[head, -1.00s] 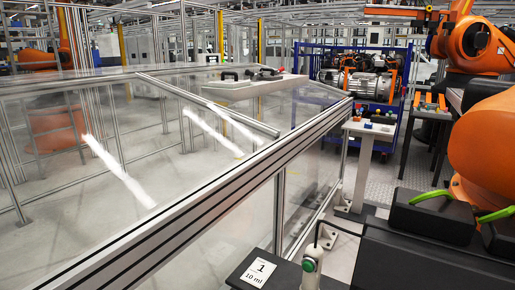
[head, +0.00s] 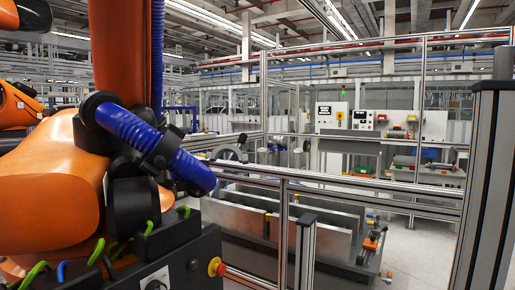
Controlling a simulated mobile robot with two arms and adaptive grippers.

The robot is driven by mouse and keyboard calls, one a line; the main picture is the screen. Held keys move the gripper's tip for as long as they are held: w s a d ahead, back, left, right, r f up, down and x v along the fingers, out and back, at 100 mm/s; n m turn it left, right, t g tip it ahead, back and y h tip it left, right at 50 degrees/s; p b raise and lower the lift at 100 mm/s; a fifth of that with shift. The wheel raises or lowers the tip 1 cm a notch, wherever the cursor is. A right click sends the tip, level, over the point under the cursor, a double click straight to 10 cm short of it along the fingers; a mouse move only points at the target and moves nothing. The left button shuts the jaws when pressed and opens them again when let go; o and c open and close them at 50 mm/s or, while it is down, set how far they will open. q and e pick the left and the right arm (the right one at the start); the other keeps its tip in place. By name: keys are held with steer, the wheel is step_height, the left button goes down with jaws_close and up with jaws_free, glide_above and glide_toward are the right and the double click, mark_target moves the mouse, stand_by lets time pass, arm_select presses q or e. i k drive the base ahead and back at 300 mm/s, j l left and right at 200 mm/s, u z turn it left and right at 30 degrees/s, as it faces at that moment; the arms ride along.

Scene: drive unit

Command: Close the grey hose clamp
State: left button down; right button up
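I cannot make out a grey hose clamp in the head view. A blue corrugated hose (head: 128,128) runs along a large orange robot arm (head: 50,185) at the left, held by black brackets (head: 160,148). The drive unit is not in view. Neither of my grippers shows in the frame.
A dark controller cabinet (head: 160,262) with a red and yellow button stands at the lower left. Metal guard rails (head: 375,183) and a thick post (head: 487,180) cross in front. Behind are large grey panels (head: 310,238) and a wall with control boxes (head: 331,117). Open floor shows at the right.

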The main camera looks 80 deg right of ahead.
mark_target(214, 156)
steer(key=k+l+z, duration=0.1)
steer(key=z, duration=0.4)
steer(key=k+l+z, duration=0.2)
steer(key=z, duration=0.3)
steer(key=k+l+z, duration=0.15)
steer(key=z, duration=0.35)
steer(key=l, duration=0.1)
